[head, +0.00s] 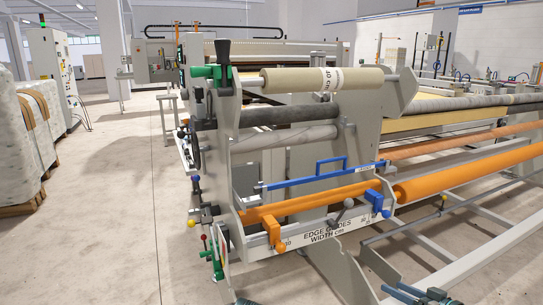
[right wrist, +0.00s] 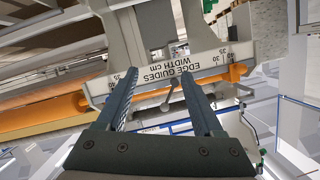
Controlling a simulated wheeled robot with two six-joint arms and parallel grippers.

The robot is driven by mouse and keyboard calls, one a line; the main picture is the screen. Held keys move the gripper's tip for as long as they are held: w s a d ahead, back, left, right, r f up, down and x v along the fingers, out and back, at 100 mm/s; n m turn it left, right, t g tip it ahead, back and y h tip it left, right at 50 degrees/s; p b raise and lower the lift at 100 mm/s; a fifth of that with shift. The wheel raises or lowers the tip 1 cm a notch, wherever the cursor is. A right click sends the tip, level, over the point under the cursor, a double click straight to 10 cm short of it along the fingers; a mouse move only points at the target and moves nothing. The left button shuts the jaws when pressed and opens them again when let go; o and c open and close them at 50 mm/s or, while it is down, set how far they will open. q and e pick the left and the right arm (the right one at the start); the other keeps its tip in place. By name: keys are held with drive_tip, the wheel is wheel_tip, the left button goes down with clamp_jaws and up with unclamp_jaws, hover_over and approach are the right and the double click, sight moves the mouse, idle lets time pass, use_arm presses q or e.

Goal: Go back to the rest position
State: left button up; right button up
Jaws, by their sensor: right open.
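My right gripper (head: 424,296) shows only in part at the bottom edge of the head view, low in front of the machine. In the right wrist view my right gripper (right wrist: 158,75) is open, its two dark fingers apart with nothing between them. Beyond the fingers is the edge-guide plate (right wrist: 180,62), its width scale upside down in that view. The plate (head: 325,232) also shows in the head view, with a grey lever (head: 343,212) at it. A small dark piece at the bottom edge of the head view may be my left gripper (head: 245,301); its jaws cannot be made out.
An orange roller (head: 465,172) runs off to the right above grey rails. A fabric roll (head: 320,80) lies across the top of the frame. Orange and blue clamps (head: 377,203) stick out at the front. Wrapped bales (head: 38,120) stand at left; the floor (head: 120,220) between is clear.

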drive_tip(key=a+f+n+g+y, duration=0.1)
drive_tip(key=a+f+g, duration=0.45)
drive_tip(key=a, duration=0.65)
drive_tip(key=s+a+f+n+g+h, duration=0.1)
drive_tip(key=s+a+f+g+h, duration=0.35)
drive_tip(key=a, duration=0.35)
drive_tip(key=s+a+f+g+h, duration=0.3)
drive_tip(key=s+a+f+h, duration=0.25)
drive_tip(key=a, duration=0.35)
wheel_tip(320, 180, up, 36)
drive_tip(key=s+p, duration=0.1)
drive_tip(key=p, duration=3.5)
drive_tip(key=shift+y, duration=0.4)
drive_tip(key=shift+s, duration=0.1)
